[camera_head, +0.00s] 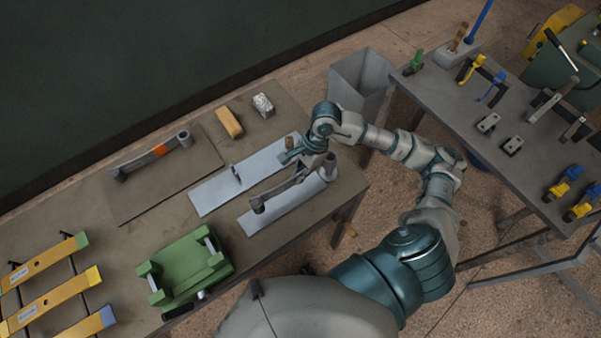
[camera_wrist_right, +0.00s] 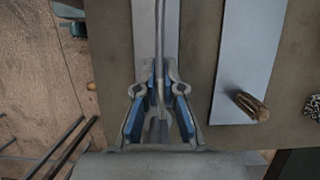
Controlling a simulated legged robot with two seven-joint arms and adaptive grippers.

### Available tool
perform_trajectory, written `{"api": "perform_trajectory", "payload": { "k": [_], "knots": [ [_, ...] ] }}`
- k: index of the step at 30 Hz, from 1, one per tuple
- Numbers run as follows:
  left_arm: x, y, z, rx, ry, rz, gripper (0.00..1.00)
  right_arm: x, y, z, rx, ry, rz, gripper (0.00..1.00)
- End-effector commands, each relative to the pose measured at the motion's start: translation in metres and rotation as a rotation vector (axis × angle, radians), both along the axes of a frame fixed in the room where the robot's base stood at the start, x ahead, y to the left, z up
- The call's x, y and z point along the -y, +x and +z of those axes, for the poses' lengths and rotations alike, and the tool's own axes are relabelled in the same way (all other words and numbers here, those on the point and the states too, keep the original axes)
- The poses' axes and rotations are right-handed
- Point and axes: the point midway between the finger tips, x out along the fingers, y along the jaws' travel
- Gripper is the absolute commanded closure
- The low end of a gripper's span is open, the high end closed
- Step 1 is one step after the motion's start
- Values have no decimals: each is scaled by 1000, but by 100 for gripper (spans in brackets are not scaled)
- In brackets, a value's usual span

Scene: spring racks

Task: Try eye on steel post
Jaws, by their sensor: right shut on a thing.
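My right gripper (camera_head: 303,163) is shut on a grey spring leaf (camera_head: 283,188) near one end. The leaf has a round eye (camera_head: 329,166) at its right end and a smaller round end at the left. It lies over or just above a pale plate (camera_head: 285,213); I cannot tell if it touches. In the wrist view the leaf (camera_wrist_right: 161,50) runs between the blue-padded fingers (camera_wrist_right: 159,105). A second pale plate (camera_head: 213,191) lies beside it with a short upright post (camera_head: 237,174). My left gripper is not in view.
A board at the left bears another leaf with an orange band (camera_head: 158,150). A wooden block (camera_head: 229,122), a speckled block (camera_head: 263,105), a green fixture (camera_head: 185,265) and yellow leaves (camera_head: 50,301) share the bench. A grey bin (camera_head: 360,78) stands between the bench and a tool table (camera_head: 458,98).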

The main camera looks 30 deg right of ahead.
Motion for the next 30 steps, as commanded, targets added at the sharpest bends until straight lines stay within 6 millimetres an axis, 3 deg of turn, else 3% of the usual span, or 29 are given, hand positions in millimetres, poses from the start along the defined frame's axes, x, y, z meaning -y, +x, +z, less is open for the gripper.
{"api": "perform_trajectory", "payload": {
  "k": [9,30],
  "knots": [
    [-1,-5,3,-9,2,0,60,0,1,13,5,1,-1,100],
    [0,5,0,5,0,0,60,3,1,11,4,0,-1,100]
  ]
}}
